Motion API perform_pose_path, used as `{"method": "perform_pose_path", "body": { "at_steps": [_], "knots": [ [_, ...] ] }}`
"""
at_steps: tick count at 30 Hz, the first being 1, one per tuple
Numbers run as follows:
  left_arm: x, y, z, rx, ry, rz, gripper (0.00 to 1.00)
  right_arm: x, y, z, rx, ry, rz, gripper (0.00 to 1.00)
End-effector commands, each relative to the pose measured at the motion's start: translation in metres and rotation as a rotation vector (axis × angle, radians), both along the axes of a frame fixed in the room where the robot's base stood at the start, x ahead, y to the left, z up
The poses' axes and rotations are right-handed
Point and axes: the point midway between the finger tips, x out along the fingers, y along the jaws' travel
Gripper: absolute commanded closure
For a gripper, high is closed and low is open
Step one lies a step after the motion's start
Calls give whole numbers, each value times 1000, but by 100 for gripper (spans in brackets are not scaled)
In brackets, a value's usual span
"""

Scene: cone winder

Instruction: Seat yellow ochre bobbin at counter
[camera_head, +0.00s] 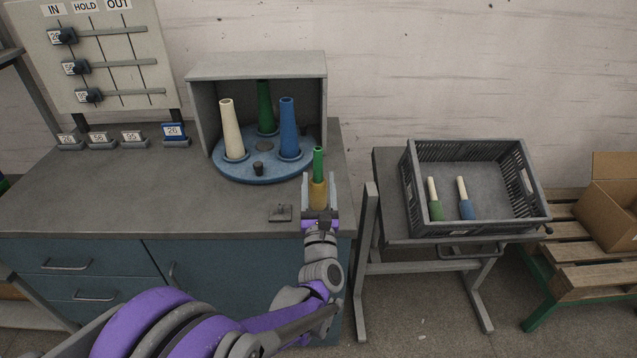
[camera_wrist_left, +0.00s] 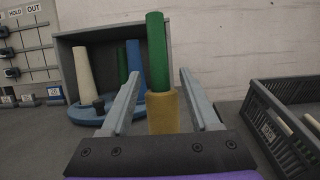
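The yellow ochre bobbin (camera_head: 318,193) stands upright near the front right of the grey counter (camera_head: 120,200), with a green upper part (camera_head: 318,162). It also shows in the left wrist view (camera_wrist_left: 163,112). My left gripper (camera_head: 319,182) is open, with one finger on each side of the bobbin. The wrist view shows a gap at the left finger; the right finger is close to the bobbin, and I cannot tell whether it touches. The bobbin's foot is hidden behind the gripper. My right gripper is not in view.
A grey hood (camera_head: 257,65) covers a blue turntable (camera_head: 225,170) with cream, green and blue cones. A small dark bracket (camera_head: 280,213) lies left of my gripper. A dark crate (camera_head: 480,230) on a stand holds two bobbins.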

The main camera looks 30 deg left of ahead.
Motion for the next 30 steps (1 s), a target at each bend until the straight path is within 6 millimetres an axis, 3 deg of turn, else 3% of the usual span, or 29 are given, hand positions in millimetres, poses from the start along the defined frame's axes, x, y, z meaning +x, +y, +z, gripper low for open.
{"method": "perform_pose_path", "body": {
  "at_steps": [9,22,30],
  "knots": [
    [-6,-4,-3,-1,0,-1,38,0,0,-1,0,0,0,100],
    [-70,-44,-29,-1,0,-3,38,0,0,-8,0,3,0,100],
    [-87,-53,-35,1,0,0,38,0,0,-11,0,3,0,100]
  ]
}}
